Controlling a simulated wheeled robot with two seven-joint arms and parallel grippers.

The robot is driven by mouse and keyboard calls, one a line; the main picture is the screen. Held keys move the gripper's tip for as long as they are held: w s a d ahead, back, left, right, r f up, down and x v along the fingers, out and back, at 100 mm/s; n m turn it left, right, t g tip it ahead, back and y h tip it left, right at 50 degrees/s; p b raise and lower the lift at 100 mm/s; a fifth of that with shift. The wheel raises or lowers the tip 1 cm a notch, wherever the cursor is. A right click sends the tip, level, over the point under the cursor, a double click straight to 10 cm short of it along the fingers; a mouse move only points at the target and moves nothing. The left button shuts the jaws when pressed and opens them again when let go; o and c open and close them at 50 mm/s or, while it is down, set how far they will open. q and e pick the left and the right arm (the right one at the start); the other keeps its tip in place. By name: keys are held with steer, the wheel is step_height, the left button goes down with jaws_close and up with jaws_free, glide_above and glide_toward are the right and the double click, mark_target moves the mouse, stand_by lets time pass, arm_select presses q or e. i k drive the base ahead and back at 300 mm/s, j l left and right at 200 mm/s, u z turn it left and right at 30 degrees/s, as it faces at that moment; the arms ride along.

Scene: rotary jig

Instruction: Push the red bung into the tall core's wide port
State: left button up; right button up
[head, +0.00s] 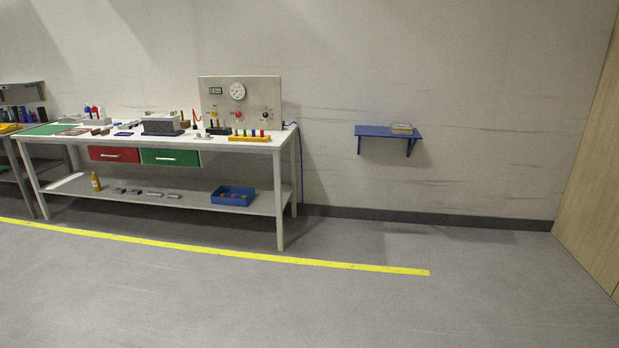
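The workbench (60,138) stands across the room at left, with many small items on its white top. A yellow rack (249,138) near its right end holds several small coloured pieces, some of them red; I cannot tell whether one is the red bung. A grey panel (258,97) with a round gauge, a display and coloured knobs stands upright behind the rack. I cannot make out the tall core or its wide port at this distance. Neither of my grippers is in view.
A red drawer (114,155) and a green drawer (170,157) hang under the bench top. A blue bin (233,195) sits on the lower shelf. A blue wall shelf (372,133) is at right. A yellow line (200,249) crosses the open grey floor.

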mark_target(169, 123)
steer(key=i+l, duration=0.15)
steer(key=i, duration=0.35)
steer(key=i+l, duration=0.1)
steer(key=i, duration=0.4)
steer(key=i+l, duration=0.15)
steer(key=i, duration=0.4)
steer(key=i+l, duration=0.15)
steer(key=i, duration=0.35)
steer(key=i+l+u, duration=0.3)
steer(key=i, duration=0.2)
steer(key=i+l+u, duration=0.35)
steer(key=i+j, duration=0.1)
